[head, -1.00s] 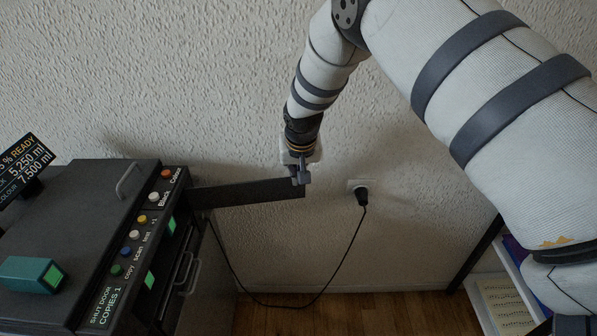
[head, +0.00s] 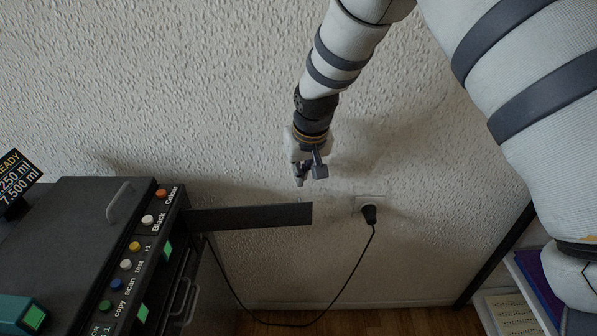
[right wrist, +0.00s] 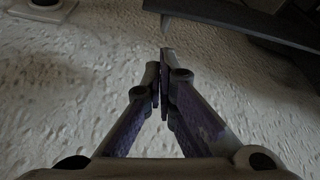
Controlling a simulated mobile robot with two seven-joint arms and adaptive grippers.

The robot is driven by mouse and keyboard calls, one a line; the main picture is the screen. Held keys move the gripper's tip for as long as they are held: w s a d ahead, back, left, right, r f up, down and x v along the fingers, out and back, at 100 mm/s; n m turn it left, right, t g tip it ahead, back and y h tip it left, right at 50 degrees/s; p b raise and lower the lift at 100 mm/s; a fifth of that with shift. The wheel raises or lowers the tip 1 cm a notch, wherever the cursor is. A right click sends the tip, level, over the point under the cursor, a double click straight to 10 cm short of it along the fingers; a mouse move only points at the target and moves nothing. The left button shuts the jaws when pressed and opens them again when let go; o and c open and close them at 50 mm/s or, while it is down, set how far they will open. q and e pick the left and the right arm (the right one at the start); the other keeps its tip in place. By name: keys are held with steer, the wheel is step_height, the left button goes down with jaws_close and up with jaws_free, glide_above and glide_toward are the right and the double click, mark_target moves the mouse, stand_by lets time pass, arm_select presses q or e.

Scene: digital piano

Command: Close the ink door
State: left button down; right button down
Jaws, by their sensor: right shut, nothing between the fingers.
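The ink door (head: 255,216) is a long dark panel that stands open, sticking out to the right from the front of the dark copier (head: 65,230). My right gripper (head: 309,184) is shut and empty. In the head view it appears just above the free end of the door, with wall showing between them. In the right wrist view the closed fingertips (right wrist: 161,75) point toward a dark panel (right wrist: 240,22), which looks like the door, with a gap between. My left gripper is not in view.
The copier front has coloured buttons and handles, and a teal block (head: 22,314) lies on top. A black plug (head: 369,214) with a hanging cable is in the wall socket right of the door. A shelf (head: 520,290) stands at lower right. Textured wall lies close behind.

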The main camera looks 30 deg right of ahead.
steer(key=b+x, duration=0.1)
steer(key=x, duration=0.6)
steer(key=shift+w+f, duration=0.1)
steer(key=shift+d, duration=0.1)
